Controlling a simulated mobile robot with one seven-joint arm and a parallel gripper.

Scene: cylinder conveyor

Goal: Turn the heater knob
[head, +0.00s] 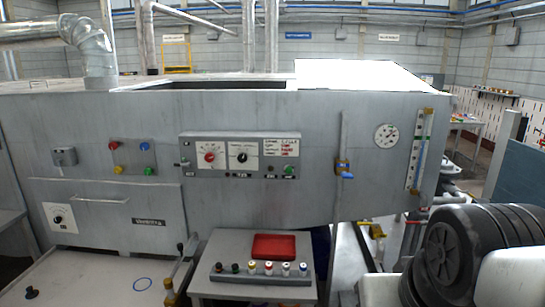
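A large grey metal machine (270,200) fills the middle of the head view. Its central control panel (225,140) carries a red knob (209,157) and a black knob (242,157), each on a white dial plate. Another dark knob (58,218) sits on a white plate on the lower left drawer front. The labels are too small to read, so I cannot tell which knob is the heater's. My gripper is not in view, and nothing is touching the knobs.
A small grey stand (252,289) with a red tray (274,247) and several coloured-top pieces stands below the panel. A valve lever (344,165), a round gauge (386,135) and a tall sight tube (420,150) are at the right. Large black wheel-like rounds (450,255) fill the lower right.

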